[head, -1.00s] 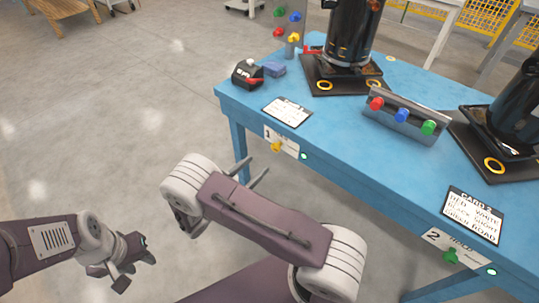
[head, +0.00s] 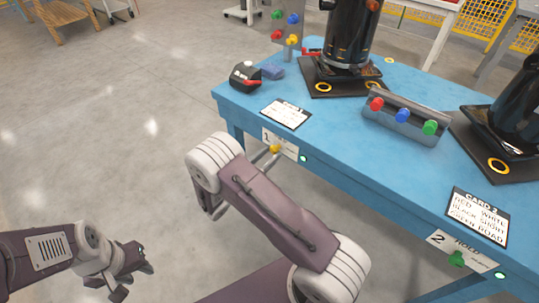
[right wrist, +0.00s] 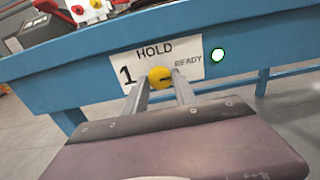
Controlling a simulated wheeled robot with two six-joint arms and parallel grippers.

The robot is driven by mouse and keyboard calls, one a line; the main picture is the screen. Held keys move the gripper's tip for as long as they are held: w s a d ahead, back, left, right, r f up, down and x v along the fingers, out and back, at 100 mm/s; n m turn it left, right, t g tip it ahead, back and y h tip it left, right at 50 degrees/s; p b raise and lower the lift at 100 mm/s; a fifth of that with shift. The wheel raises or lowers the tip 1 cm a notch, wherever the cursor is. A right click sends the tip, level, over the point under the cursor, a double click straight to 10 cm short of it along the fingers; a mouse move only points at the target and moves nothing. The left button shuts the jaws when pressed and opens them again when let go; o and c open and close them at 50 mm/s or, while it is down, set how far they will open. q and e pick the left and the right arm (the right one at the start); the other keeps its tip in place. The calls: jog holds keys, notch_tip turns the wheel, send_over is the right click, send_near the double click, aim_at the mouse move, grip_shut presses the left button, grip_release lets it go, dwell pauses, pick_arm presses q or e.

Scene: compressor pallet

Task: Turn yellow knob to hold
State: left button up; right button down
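The yellow knob (head: 274,148) sits on a white label plate on the front edge of the blue table, under card 1. In the right wrist view the knob (right wrist: 160,77) shows a dark mark that seems to point right, toward READY; HOLD is printed above it. My right gripper (head: 266,156) is at the knob, its two fingers apart, one on each side. In the right wrist view the right gripper's fingertips (right wrist: 160,75) flank the knob closely; I cannot tell whether they touch it. My left gripper (head: 134,280) is open and empty, low at the left, away from the table.
A lit round lamp (right wrist: 218,54) sits right of the label plate. The blue table (head: 345,158) holds a card (head: 286,113), a grey box with coloured knobs (head: 405,116) and black compressors. A green knob (head: 457,259) is on the second plate. The floor left is clear.

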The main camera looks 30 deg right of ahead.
jog(key=shift+r+n+p, duration=0.15)
jog(key=shift+n+p, duration=0.45)
jog(key=shift+p, duration=0.25)
jog(key=n+p, duration=0.2)
jog(key=shift+r+p, duration=0.1)
jog(key=shift+p, duration=0.2)
jog(key=n+p, duration=0.2)
jog(key=n, duration=0.2)
jog(key=n+p, duration=0.1)
jog(key=n, duration=0.1)
jog(key=shift+s+n+p, duration=0.1)
jog(key=shift+n+p, duration=0.3)
jog(key=n+p, duration=0.1)
jog(key=n, duration=0.1)
jog(key=shift+n, duration=0.3)
jog(key=n+p, duration=0.1)
jog(key=n, duration=0.4)
jog(key=shift+f, duration=0.2)
jog(key=shift+n, duration=0.3)
jog(key=c, duration=1)
grip_release()
